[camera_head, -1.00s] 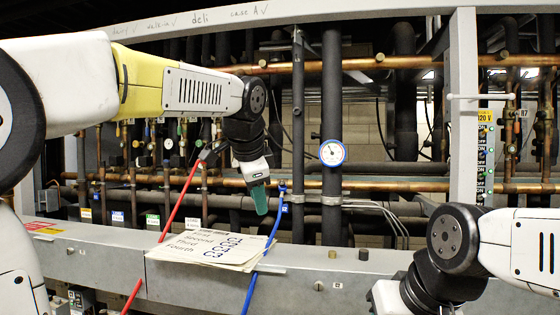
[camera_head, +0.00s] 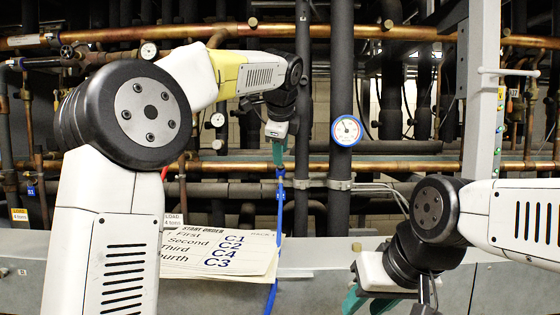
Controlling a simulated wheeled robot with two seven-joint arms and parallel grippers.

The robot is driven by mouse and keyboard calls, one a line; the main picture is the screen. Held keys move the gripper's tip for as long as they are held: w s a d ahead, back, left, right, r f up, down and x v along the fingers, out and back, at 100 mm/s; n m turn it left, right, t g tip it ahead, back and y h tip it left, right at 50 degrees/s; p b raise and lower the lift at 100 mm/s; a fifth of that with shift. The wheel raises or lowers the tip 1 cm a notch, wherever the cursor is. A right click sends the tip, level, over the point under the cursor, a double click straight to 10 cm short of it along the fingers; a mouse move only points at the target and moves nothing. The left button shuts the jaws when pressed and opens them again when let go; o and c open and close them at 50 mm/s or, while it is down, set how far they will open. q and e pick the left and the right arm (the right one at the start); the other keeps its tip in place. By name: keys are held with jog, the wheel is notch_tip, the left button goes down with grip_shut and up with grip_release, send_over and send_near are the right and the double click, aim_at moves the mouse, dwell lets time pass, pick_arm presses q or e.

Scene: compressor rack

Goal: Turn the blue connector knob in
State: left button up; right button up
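The blue hose (camera_head: 279,215) hangs down in front of the rack, right of the paper card. Its blue connector (camera_head: 280,173) is at its top, by the copper pipe, small and partly hidden. My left gripper (camera_head: 279,152) points down with teal fingertips just above the blue connector. I cannot tell whether its fingers touch the connector or how far apart they are. My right gripper (camera_head: 368,302) is at the bottom right, with its two teal fingers apart and nothing seen between them; its tips are near the lower edge of the picture.
A blue-rimmed gauge (camera_head: 347,130) sits on a black vertical pipe right of my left gripper. Copper pipes (camera_head: 420,165) cross behind. A grey post (camera_head: 481,90) stands at the right.

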pick_arm(q)
jog(key=w+f+n, duration=0.1)
jog(key=n, duration=0.6)
jog(key=w+f+n, duration=0.1)
jog(key=n, duration=0.6)
jog(key=w+f+n, duration=0.1)
jog(key=n, duration=0.6)
jog(key=shift+f, duration=0.35)
jog(key=shift+c, duration=0.5)
grip_shut()
